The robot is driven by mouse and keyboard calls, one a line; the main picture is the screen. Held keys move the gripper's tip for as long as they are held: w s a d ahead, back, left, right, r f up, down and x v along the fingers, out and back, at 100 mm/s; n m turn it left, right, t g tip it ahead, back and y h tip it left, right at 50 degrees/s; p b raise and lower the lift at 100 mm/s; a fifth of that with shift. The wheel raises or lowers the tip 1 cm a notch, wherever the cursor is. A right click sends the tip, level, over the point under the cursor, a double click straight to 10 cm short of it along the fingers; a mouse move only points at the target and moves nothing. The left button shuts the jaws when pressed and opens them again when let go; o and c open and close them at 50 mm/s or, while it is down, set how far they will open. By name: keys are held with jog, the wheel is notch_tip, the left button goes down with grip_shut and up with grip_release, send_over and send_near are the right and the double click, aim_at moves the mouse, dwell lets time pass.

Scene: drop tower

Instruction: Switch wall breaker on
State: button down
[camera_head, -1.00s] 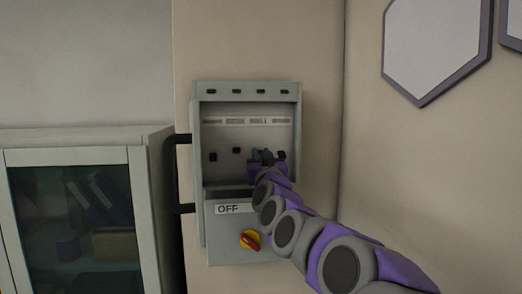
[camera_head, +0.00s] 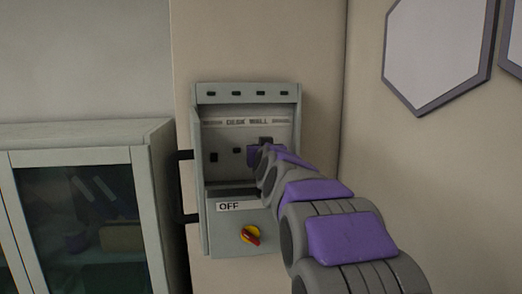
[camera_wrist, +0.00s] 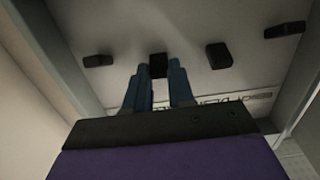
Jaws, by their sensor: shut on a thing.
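The grey breaker box (camera_head: 205,93) is on the wall with its front open, and a label strip reading DESK and WALL (camera_head: 259,121) runs above its row of black switches. My gripper (camera_wrist: 158,78) is at the third switch from the left, below the WALL label. In the wrist view, the two blue fingers are shut on this black wall breaker switch (camera_wrist: 158,64), one on each side. In the head view, my arm hides the fingers and most of that part of the row. The wall breaker's exact position is hard to read.
Other black switches (camera_head: 213,157) stand on both sides of the held one. Below are an OFF sign (camera_head: 230,206) and a red-yellow rotary knob (camera_head: 250,235). A glass-door cabinet (camera_head: 150,175) stands left, and a hexagonal panel (camera_head: 437,50) hangs right.

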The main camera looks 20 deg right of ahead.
jog(key=shift+r, duration=0.2)
jog(key=c, duration=1)
grip_release()
jog(key=shift+w+f, duration=0.1)
jog(key=shift+f, duration=0.05)
jog(key=shift+o, duration=0.2)
jog(key=b+v, duration=0.4)
jog(key=v, duration=1.3)
jog(key=shift+s, duration=0.2)
